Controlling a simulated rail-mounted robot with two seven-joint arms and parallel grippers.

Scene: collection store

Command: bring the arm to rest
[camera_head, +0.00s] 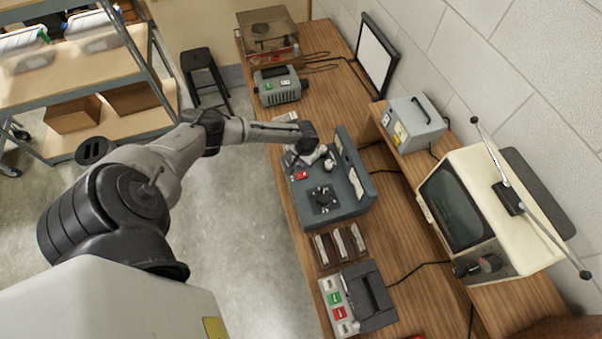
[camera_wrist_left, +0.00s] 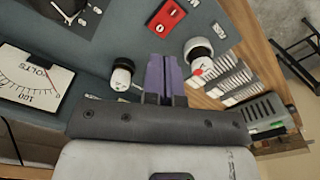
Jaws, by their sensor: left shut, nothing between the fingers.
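My left arm (camera_head: 167,160) reaches in from the left over the wooden bench. Its gripper (camera_head: 300,158) is above the far end of a blue-grey instrument box (camera_head: 347,199). In the left wrist view the two purplish fingers (camera_wrist_left: 165,78) are together with nothing between them. They point at the box's panel, between a small black-and-white knob (camera_wrist_left: 122,73) and a larger white knob (camera_wrist_left: 198,51). I cannot tell whether the fingertips touch the panel. A red switch plate (camera_wrist_left: 166,17) lies beyond the fingertips. My right gripper is not in view.
A volt meter (camera_wrist_left: 35,79) is on the box. A cream monitor (camera_head: 498,205) with antennas stands right, a grey device with red and green buttons (camera_head: 359,298) nearer. A grey unit (camera_head: 278,86) stands farther back. Open floor (camera_head: 235,220) lies left of the bench; a shelf rack (camera_head: 90,60) stands beyond.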

